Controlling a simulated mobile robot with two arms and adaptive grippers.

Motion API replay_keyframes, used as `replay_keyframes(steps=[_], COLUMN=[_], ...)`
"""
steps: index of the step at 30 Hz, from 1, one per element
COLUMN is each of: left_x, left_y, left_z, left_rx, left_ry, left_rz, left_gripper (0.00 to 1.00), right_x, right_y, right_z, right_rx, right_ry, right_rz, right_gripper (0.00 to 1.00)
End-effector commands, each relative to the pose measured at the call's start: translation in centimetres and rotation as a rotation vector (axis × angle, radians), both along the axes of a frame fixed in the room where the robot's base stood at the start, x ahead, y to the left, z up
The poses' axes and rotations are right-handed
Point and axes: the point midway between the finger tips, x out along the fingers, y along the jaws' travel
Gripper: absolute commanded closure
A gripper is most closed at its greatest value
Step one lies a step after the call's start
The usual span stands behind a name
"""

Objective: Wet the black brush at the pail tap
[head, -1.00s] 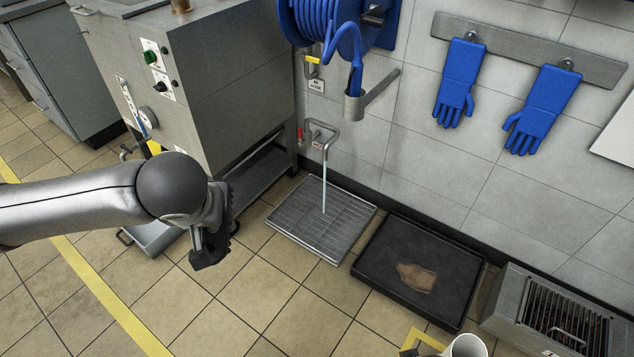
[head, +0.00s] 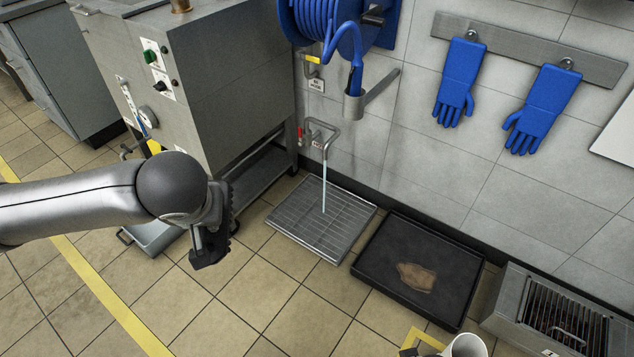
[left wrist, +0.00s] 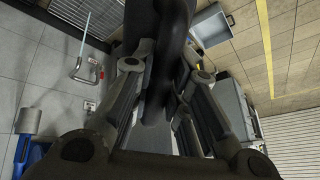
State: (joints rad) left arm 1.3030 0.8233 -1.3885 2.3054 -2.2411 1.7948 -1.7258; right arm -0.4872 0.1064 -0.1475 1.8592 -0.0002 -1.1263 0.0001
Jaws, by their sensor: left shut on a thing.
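The pail tap (head: 322,130) is a bent steel pipe with a red handle, low on the tiled wall. A thin stream of water (head: 324,188) runs from it onto a floor grating (head: 318,222). In the left wrist view the tap (left wrist: 84,70) is at the left. My left gripper (head: 207,252) is left of the grating, away from the water. In the left wrist view the gripper (left wrist: 160,80) is shut on a long black thing (left wrist: 172,40), seemingly the black brush. Its bristles cannot be made out.
A steel jacketed machine (head: 215,70) stands behind my left arm. A black tray (head: 375,268) with a brown patch lies right of the grating. Farther right is a grated steel box (head: 510,310). A blue hose reel (head: 335,20) and blue gloves (head: 460,80) hang above.

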Motion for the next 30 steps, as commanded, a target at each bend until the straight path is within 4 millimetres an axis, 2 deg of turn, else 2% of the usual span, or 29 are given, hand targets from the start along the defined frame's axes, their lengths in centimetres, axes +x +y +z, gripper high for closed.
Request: replay_keyframes(steps=[11, 16, 30], left_x=[-0.1, -1.0, -3.7], left_y=[0.1, 0.8, 2.9], left_z=[0.2, 1.2, 3.9], left_rx=[0.0, 0.001, -0.001], left_ry=[-0.002, -0.002, -0.002], left_rz=[0.0, 0.001, 0.001], left_gripper=[1.0, 1.0, 1.0], right_x=[0.0, 0.1, -0.4], right_y=[0.0, 0.0, -0.2], right_z=[0.1, 0.0, -1.8], right_rx=[0.0, 0.001, -0.002], right_ry=[0.0, -0.005, 0.006], right_rz=[0.0, 0.0, 0.002], right_gripper=[1.0, 1.0, 1.0])
